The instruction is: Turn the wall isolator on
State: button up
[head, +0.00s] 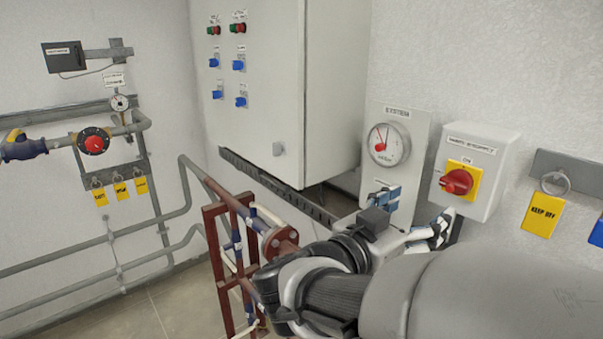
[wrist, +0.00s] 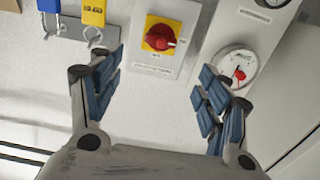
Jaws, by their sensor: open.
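The wall isolator is a white box (head: 482,158) on the right wall with a yellow plate and a red rotary knob (head: 457,182). An "ON" mark sits above the knob in the head view. The knob's handle lies roughly sideways. In the wrist view, which looks upside down, the red knob (wrist: 160,38) is at top centre, its handle pointing right. My gripper (head: 412,213) is open, below and left of the box in the head view. In the wrist view its blue-padded fingers (wrist: 160,70) are spread wide with nothing between them, apart from the knob.
A gauge panel (head: 410,122) is mounted left of the isolator, close to one finger in view. A tag rail (head: 580,168) with a yellow tag (head: 542,215) is on its right. A large cabinet (head: 255,80) and red pipe frame (head: 222,260) stand further left.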

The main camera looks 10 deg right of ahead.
aim_at(449, 189)
jog(key=b+x, duration=0.2)
jog(key=x, duration=1.2)
jog(key=shift+a, duration=0.1)
jog(key=c, duration=1.1)
